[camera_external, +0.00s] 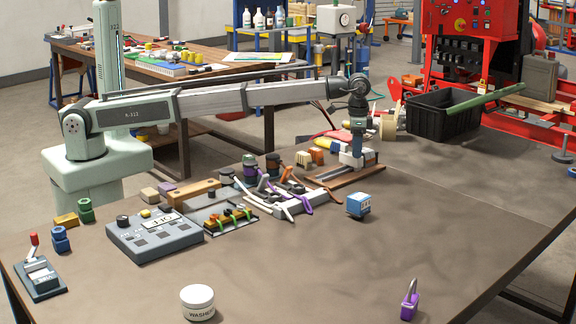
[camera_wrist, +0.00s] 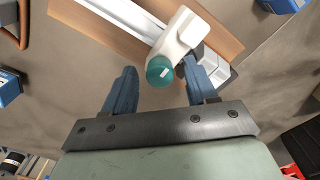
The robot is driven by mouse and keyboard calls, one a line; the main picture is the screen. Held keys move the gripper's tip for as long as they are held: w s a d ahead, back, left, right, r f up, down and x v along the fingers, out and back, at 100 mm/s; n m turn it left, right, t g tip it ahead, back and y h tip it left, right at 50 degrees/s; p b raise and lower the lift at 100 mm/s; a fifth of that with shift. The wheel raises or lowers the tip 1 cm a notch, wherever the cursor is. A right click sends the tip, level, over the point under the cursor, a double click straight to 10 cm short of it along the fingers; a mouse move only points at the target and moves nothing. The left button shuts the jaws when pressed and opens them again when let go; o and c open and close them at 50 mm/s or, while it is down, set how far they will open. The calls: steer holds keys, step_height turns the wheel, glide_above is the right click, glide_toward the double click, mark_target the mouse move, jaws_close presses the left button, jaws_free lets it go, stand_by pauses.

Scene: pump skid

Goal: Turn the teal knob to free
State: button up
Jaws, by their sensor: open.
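The teal knob (camera_wrist: 158,71) shows in the wrist view as a round cap with a short white mark, on one end of a white block (camera_wrist: 182,33). The block sits on a grey rail on a brown wooden board (camera_wrist: 222,22). My gripper (camera_wrist: 159,66) is open, its two blue fingers on either side of the knob. The right finger is close to the block; whether either finger touches the knob I cannot tell. In the external view my gripper (camera_external: 357,150) points down over the block and board (camera_external: 343,183), and I cannot make out the knob.
A blue and white box (camera_external: 358,205) stands in front of the board. Cables and a grey holder (camera_external: 300,204) lie left of it, with a grey control box (camera_external: 155,236) further left. A black crate (camera_external: 440,118) stands behind right. The table's right front is mostly clear.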

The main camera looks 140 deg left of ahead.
step_height(320, 180, up, 14)
stand_by(0.7)
steer(key=shift+f, duration=0.1)
stand_by(0.3)
